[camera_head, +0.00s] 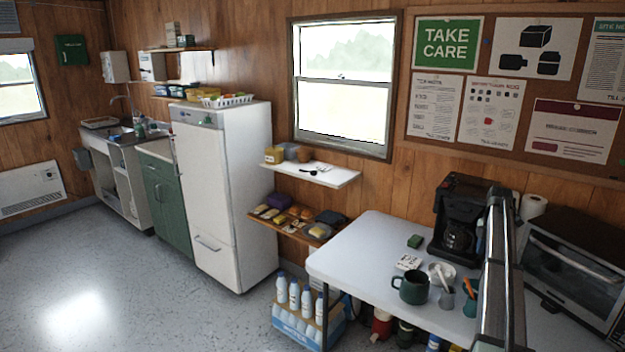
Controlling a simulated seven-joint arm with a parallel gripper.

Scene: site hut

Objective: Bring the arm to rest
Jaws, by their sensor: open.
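A grey and black upright link, which looks like part of my own arm, rises at the right of the head view in front of the white table (372,238). It hides part of the table's right side and what stands there. My gripper is not in view, so its place and anything near it cannot be seen.
A toaster oven (572,268) is at right. Bottles in a crate (296,325) stand below left. The floor (120,285) at left is clear.

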